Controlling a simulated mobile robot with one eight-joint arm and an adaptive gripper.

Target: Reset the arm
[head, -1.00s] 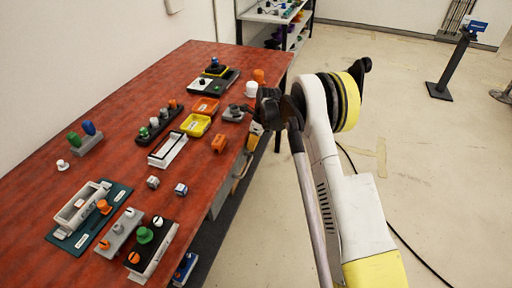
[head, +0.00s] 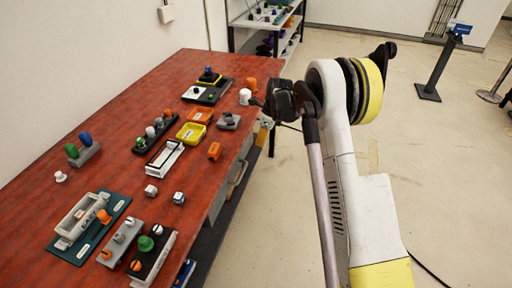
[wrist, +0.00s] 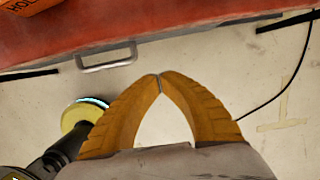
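My gripper (wrist: 158,80) shows in the wrist view as two orange-brown ribbed fingers whose tips meet, with nothing held between them. The gap behind the tips shows only pale floor. In the head view my arm reaches forward, and its dark wrist (head: 282,99) is by the right edge of the red table (head: 110,130). The fingers are small and partly hidden there. The wrist view shows the table edge and a drawer handle (wrist: 106,57) beyond the fingertips, apart from them.
The table holds yellow (head: 191,133) and orange (head: 200,115) trays, a green board (head: 88,238), a white-topped holder (head: 165,157) and several knobs. A grey knob block (head: 228,121) is near the wrist. A shelf (head: 262,22) stands behind. Open floor lies right, with a dark post (head: 435,68).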

